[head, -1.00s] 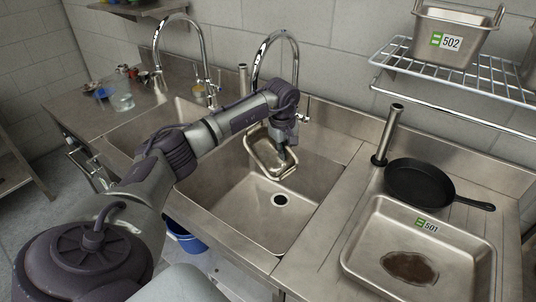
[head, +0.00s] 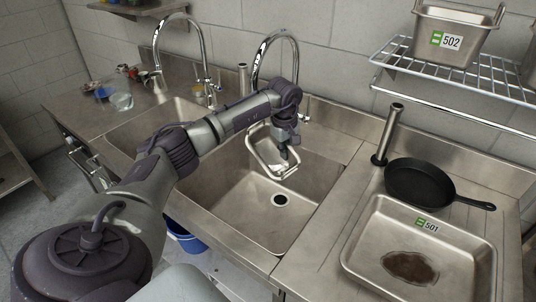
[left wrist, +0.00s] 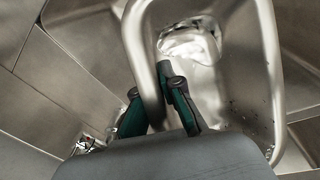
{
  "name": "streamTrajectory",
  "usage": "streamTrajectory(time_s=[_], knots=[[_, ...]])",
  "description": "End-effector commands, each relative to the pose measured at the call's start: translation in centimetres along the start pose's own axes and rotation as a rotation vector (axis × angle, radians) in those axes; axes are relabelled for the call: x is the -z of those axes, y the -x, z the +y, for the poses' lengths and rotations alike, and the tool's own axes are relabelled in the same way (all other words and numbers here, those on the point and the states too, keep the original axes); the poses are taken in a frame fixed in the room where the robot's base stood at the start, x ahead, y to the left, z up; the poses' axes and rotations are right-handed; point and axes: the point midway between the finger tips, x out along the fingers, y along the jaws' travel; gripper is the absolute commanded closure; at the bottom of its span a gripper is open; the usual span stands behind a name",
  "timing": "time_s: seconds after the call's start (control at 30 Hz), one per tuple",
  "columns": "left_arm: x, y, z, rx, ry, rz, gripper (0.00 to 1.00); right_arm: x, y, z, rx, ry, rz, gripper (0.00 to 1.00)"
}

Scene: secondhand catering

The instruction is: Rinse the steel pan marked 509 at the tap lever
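A steel pan (head: 257,158) hangs tilted in the right basin of the sink, below the right tap (head: 262,55). My left gripper (head: 288,158) reaches down over the basin and is shut on the pan's rim. In the left wrist view the pan (left wrist: 240,75) has its rim between the fingers of my left gripper (left wrist: 154,95). A bright glossy patch shows inside the pan; I cannot tell if it is water. No number is visible on this pan. My arm partly hides the tap's base and lever area. My right gripper is out of view.
A pan marked 501 (head: 365,262) with a brown stain and a black skillet (head: 418,183) lie on the right drainboard. A pan marked 502 (head: 470,40) stands on the wire shelf (head: 440,72). The left basin (head: 150,133) looks empty. A blue bucket (head: 187,238) is below.

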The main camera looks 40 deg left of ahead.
Motion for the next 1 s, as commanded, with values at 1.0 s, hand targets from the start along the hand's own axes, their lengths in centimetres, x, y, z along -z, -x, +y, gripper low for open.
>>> streamTrajectory(time_s=[1.0], knots=[[-6.4, 0.9, -3.0, -0.001, -0.002, 0.001, 1.00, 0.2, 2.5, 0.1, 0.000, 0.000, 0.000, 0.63]])
